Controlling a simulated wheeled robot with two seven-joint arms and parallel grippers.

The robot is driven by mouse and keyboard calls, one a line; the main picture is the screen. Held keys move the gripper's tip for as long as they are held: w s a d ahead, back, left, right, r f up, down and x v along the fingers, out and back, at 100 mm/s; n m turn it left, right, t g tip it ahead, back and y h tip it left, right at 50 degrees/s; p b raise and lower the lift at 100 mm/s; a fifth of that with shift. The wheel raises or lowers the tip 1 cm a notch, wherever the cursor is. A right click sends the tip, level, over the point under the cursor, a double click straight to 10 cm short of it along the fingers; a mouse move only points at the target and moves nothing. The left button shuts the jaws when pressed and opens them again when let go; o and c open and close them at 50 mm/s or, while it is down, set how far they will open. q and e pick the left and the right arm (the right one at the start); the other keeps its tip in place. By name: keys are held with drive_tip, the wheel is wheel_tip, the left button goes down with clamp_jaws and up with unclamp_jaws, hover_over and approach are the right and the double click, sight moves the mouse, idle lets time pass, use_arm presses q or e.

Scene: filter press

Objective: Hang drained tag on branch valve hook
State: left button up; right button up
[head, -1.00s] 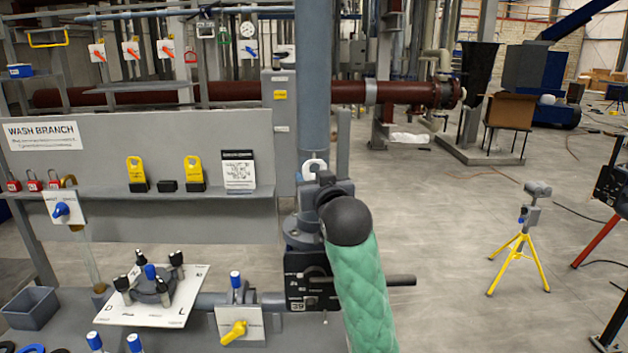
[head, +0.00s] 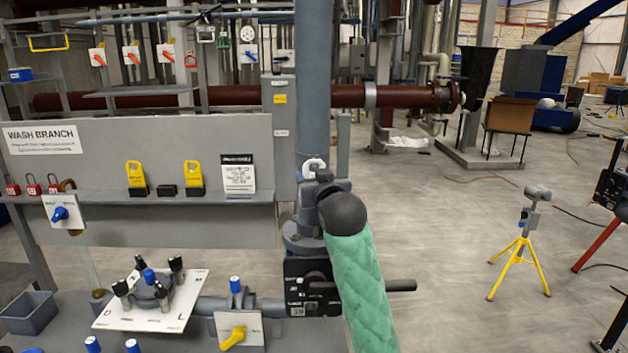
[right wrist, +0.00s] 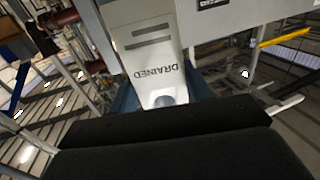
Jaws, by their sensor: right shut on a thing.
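My right gripper (head: 322,182) is in front of the thick blue-grey vertical pipe, mostly hidden behind my round black wrist and green sleeve. It is shut on the white drained tag (head: 313,164), whose curved white end shows above the fingers. In the right wrist view the tag (right wrist: 155,45) stands out from the dark gripper, with the word DRAINED, two dark slots and a rounded grey spot near the fingers. The branch valve with a yellow handle (head: 233,338) is on the low pipe, left of my arm. I cannot make out the hook. My left gripper is not in view.
A grey panel (head: 130,160) marked WASH BRANCH has a shelf with yellow-and-black tags, red padlocks and a printed card. A white plate (head: 190,305) with a clamped round fitting lies at lower left. A dark block (head: 310,285) sits below my wrist.

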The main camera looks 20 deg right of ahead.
drive_tip(key=shift+w+d+f, duration=0.2)
drive_tip(key=shift+w, duration=0.5)
drive_tip(key=shift+w+d+f, duration=0.15)
drive_tip(key=shift+w+d, duration=0.05)
drive_tip(key=shift+w, duration=0.55)
drive_tip(key=shift+w+d+f, duration=0.2)
drive_tip(key=shift+w, duration=0.5)
drive_tip(key=shift+f, duration=0.1)
drive_tip(key=o, duration=1)
